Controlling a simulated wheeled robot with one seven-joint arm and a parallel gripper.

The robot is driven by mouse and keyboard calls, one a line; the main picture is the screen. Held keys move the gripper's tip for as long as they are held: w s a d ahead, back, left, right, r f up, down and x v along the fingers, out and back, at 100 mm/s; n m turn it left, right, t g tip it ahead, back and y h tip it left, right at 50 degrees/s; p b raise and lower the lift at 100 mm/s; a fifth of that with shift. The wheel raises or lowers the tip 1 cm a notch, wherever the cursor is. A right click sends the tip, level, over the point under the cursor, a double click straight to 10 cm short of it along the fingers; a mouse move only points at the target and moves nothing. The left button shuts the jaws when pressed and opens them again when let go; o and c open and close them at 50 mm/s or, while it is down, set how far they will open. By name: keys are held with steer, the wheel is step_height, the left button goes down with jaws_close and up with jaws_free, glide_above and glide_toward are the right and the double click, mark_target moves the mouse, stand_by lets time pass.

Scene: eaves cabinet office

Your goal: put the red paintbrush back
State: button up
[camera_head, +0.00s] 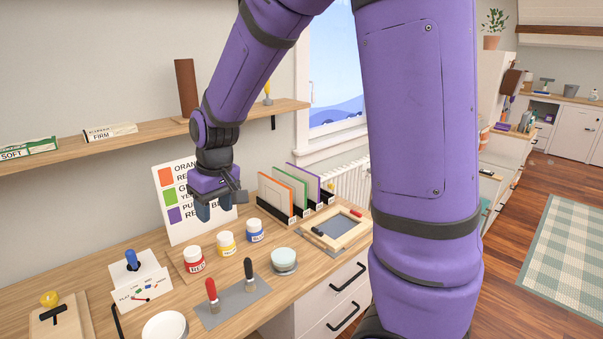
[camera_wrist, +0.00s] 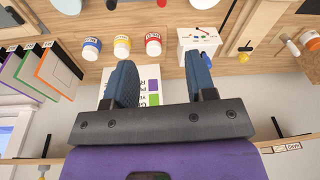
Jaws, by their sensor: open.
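A red-handled tool (camera_head: 211,290), which looks like the red paintbrush, stands on a grey mat (camera_head: 222,312) on the desk, beside a black-handled one (camera_head: 249,268). Its lower end is too small to make out. A red tip (camera_wrist: 162,3) shows at the top edge of the wrist view. A white holder (camera_head: 120,272) with a blue-topped item in it stands to the left, with a picture card in front. My gripper (camera_head: 213,208) is open and empty, above the back of the desk in front of the colour chart (camera_head: 172,212). Its two blue fingers are apart in the wrist view (camera_wrist: 160,72).
Red (camera_head: 194,260), yellow (camera_head: 227,244) and blue (camera_head: 255,231) paint jars stand near my gripper. A rack of coloured panels (camera_head: 290,197), a wooden screen frame (camera_head: 312,237) and a pale round tub (camera_head: 284,262) are to the right. A shelf (camera_head: 150,132) runs along the wall.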

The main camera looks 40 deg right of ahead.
steer(key=s+d+r+m+t, duration=0.1)
steer(key=s+d+r, duration=0.1)
steer(key=s+r, duration=0.5)
steer(key=s+d+r+m+t, duration=0.1)
steer(key=s+r, duration=0.6)
steer(key=s, duration=0.9)
steer(key=shift+d+r+t+h, duration=0.15)
steer(key=shift+d+t+h, duration=0.25)
steer(key=shift+d+t, duration=0.4)
steer(key=shift+a, duration=0.1)
